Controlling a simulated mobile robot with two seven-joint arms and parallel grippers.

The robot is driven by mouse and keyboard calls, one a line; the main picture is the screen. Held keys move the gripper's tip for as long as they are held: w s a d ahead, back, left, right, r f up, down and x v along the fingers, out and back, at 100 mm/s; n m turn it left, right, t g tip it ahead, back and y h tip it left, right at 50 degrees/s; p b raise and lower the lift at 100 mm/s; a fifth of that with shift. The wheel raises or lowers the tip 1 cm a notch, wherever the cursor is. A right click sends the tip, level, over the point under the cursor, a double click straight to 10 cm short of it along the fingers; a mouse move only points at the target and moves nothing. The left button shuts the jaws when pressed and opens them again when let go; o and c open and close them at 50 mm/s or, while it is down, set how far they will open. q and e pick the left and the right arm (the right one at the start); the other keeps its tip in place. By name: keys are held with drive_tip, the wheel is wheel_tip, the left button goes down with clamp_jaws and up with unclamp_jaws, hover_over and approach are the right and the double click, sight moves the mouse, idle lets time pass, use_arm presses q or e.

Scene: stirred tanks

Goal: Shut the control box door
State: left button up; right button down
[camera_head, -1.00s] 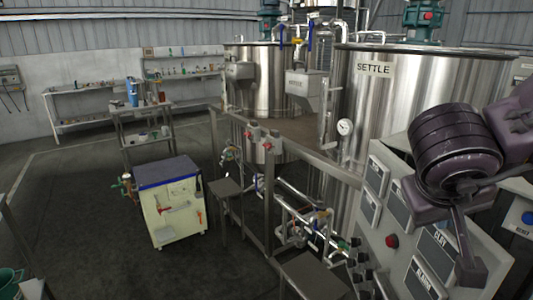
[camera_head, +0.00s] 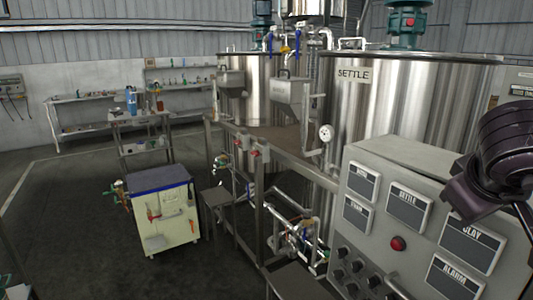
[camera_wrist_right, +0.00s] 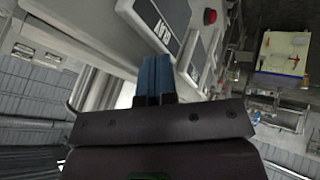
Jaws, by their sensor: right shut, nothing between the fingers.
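The grey control box (camera_head: 365,225) stands at the lower right of the head view. Its sloped face carries several dark labelled displays, a red button (camera_head: 398,243) and several black knobs. I cannot make out a separate door or tell whether one is open. My right arm's dark purple links reach in at the right edge, over the box's right side; its fingers are not clear there. In the right wrist view my right gripper (camera_wrist_right: 154,75) has its blue fingers together, empty, in front of a labelled panel. Contact cannot be told. My left gripper is not in view.
A large steel tank marked SETTLE (camera_head: 430,100) stands behind the box. Pipes and valves (camera_head: 298,235) run low to its left. A cream cart with a blue top (camera_head: 163,215) stands on the open floor at left. A low step (camera_head: 220,196) stands between.

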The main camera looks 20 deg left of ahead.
drive_tip(key=w+d, duration=0.2)
drive_tip(key=d, duration=0.1)
drive_tip(key=shift+w+d+r, duration=0.15)
drive_tip(key=shift+w+r, duration=0.05)
